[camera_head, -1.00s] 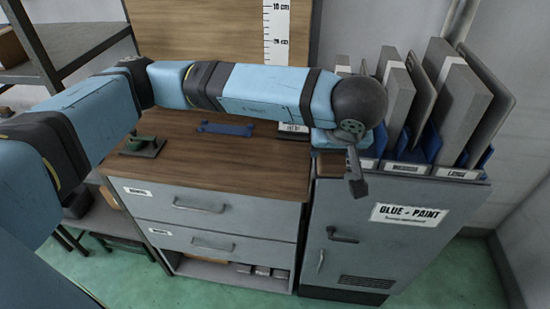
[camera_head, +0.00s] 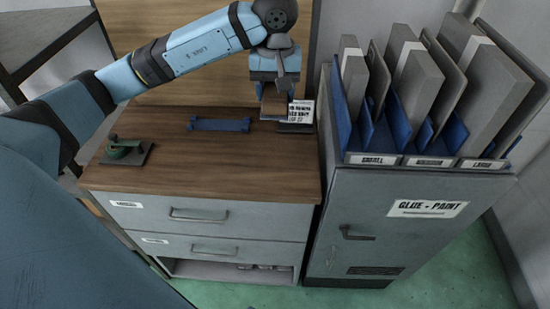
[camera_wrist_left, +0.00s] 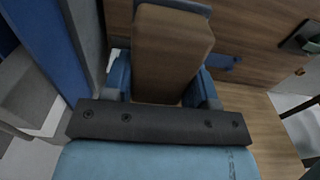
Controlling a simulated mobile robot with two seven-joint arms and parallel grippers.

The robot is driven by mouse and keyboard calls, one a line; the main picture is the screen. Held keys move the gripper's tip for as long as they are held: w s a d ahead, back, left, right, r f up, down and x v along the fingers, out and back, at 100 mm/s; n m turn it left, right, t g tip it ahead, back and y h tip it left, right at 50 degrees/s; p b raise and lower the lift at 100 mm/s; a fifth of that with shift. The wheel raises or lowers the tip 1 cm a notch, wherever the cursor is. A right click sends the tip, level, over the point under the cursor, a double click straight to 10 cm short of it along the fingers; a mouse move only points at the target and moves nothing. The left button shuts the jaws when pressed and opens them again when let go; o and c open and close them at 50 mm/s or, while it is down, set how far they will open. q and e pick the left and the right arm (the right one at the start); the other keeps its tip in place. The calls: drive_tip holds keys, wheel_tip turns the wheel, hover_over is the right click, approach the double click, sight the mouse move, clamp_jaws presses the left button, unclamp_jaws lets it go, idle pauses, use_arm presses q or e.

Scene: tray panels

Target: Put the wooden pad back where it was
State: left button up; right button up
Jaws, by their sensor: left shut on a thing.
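My left gripper (camera_head: 273,106) is over the back right of the wooden worktop (camera_head: 190,165). In the left wrist view, the brown wooden pad (camera_wrist_left: 168,55) is between the two blue fingers of my left gripper (camera_wrist_left: 163,88), which is shut on it. A low blue holder (camera_head: 220,124) lies on the worktop to the left of the gripper. My right gripper is not in view.
A printed card (camera_head: 301,111) on a dark base stands close right of the gripper. A green tool on a dark plate (camera_head: 126,151) is at the left. Grey panels (camera_head: 420,90) stand in blue slots on the glue-paint cabinet (camera_head: 400,225). The worktop's front is clear.

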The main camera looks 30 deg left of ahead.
sight(273, 162)
use_arm(q)
drive_tip(key=shift+a, duration=0.4)
drive_tip(key=shift+w+a+f, duration=0.1)
drive_tip(key=shift+f, duration=0.05)
wheel_tip(273, 162, down, 19)
drive_tip(key=shift+f+p, duration=0.1)
drive_tip(key=shift+p, duration=0.55)
drive_tip(key=shift+f, duration=0.2)
drive_tip(key=shift+f+b, duration=0.25)
drive_tip(key=shift+b, duration=0.1)
drive_tip(key=o, duration=1)
drive_tip(key=shift+r, duration=0.1)
drive_tip(key=shift+c, duration=0.2)
